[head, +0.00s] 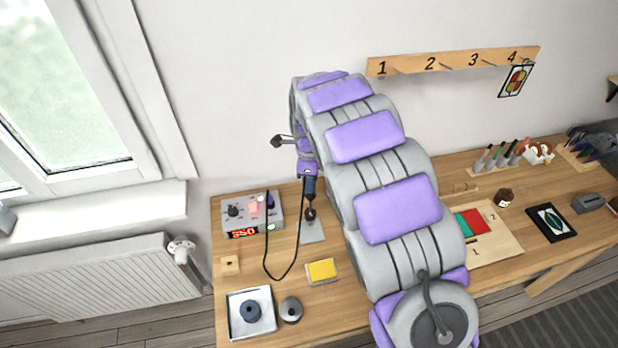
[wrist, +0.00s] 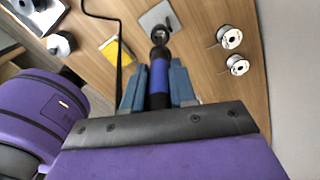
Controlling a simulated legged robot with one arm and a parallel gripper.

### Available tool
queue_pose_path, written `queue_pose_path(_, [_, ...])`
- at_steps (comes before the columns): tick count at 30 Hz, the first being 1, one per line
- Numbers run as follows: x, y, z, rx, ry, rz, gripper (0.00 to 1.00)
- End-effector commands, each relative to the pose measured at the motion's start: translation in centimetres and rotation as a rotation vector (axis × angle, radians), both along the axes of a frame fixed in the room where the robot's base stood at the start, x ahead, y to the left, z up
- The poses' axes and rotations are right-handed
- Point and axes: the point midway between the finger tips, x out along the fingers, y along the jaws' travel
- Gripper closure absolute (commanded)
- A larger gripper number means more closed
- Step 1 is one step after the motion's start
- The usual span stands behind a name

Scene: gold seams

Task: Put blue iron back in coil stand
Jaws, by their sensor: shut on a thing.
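The blue iron (head: 309,188) has a blue and black handle and hangs upright, tip down, over the coil stand. It also shows in the wrist view (wrist: 159,76), between the two blue-grey fingers. The coil stand has a grey base plate (head: 313,234), which also shows in the wrist view (wrist: 150,20). The iron's lower end lines up with the dark coil; I cannot tell whether the tip is inside it.
A station box (head: 252,214) with a red display stands left, its black cord looping near a yellow sponge (head: 322,270). A tray (head: 237,318) and a round tin (head: 291,310) are in front. Two wire spools (wrist: 233,52) lie right in the wrist view. My arm hides the table's middle.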

Motion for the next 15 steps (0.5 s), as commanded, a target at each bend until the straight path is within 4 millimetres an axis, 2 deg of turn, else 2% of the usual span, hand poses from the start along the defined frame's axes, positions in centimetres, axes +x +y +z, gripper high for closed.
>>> queue_pose_path(15, [0.0,0.0,-1.2,0.0,0.001,0.0,1.0])
